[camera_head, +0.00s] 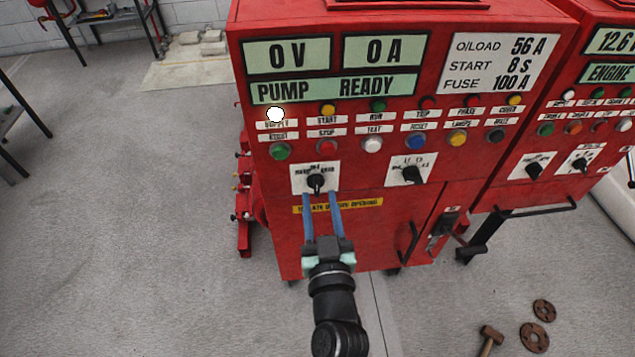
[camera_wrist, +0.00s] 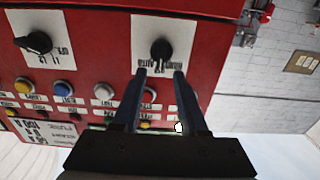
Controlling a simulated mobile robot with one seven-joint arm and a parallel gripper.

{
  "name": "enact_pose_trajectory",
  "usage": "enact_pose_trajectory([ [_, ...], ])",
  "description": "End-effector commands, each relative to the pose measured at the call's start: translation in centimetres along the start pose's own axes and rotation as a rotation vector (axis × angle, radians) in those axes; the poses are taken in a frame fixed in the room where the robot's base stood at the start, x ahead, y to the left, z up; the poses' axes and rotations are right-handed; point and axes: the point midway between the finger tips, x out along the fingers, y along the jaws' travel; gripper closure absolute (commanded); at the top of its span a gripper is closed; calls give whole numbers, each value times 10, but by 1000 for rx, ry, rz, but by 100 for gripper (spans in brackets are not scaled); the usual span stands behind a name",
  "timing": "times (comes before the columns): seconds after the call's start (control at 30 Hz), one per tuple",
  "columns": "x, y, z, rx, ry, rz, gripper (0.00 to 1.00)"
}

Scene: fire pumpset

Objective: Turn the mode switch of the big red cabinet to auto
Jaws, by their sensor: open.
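The big red cabinet (camera_head: 380,235) fills the middle of the head view, with displays reading 0 V, 0 A and PUMP READY. Its mode switch (camera_head: 316,182) is a black knob on a white label plate at the lower left of the panel. It also shows in the wrist view (camera_wrist: 162,50), where the panel appears upside down. The knob looks roughly upright, but its exact setting is too small to read. My gripper (camera_head: 320,196) is open, with blue fingers pointing at the switch. In the wrist view its fingertips (camera_wrist: 160,72) are just short of the knob, with nothing between them.
A second black knob (camera_head: 411,174) sits to the right on the same panel. Rows of coloured buttons and lamps, including a red button (camera_head: 327,147), lie above the switch. Another red cabinet (camera_head: 590,100) stands at the right. A hammer (camera_head: 490,341) lies on the floor.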

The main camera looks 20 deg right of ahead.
Motion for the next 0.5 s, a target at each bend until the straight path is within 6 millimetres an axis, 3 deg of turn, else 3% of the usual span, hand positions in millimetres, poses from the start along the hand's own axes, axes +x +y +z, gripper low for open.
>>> enact_pose_trajectory([
  [0.2, 28, 0, 0, 1, 1, 0, 57],
  [0.5, 38, 0, 0, 0, 0, 0, 57],
])
